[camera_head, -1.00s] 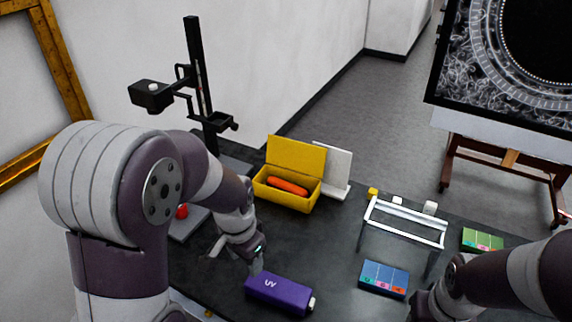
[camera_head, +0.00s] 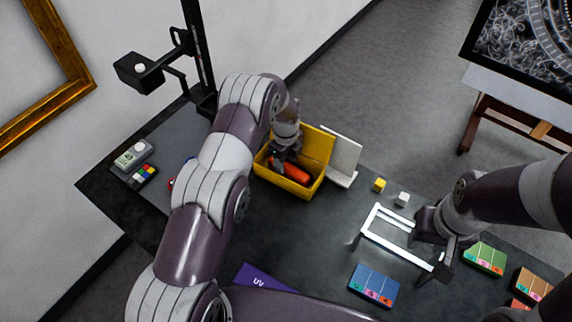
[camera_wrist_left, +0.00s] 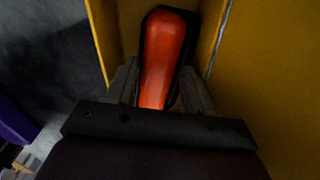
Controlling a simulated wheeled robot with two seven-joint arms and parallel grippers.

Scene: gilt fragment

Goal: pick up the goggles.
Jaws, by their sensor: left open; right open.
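The orange goggles (camera_head: 291,172) lie inside the open yellow box (camera_head: 285,185). In the left wrist view the goggles (camera_wrist_left: 166,55) look orange-red with a dark edge. My left gripper (camera_head: 281,162) reaches down into the box at the goggles. Its open fingers (camera_wrist_left: 160,88) stand on either side of the goggles' near end; I cannot tell if they touch. The gripper hides part of the goggles in the head view. My right gripper (camera_head: 440,262) is by the right end of the white frame stand; its finger gap is hard to see.
The box's raised lid (camera_head: 316,149) and a white panel (camera_head: 343,158) stand just right. A purple UV case (camera_head: 258,277), white frame stand (camera_head: 382,238) and blue card box (camera_head: 373,286) occupy the table. A black column stand (camera_head: 196,60) rises at back left.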

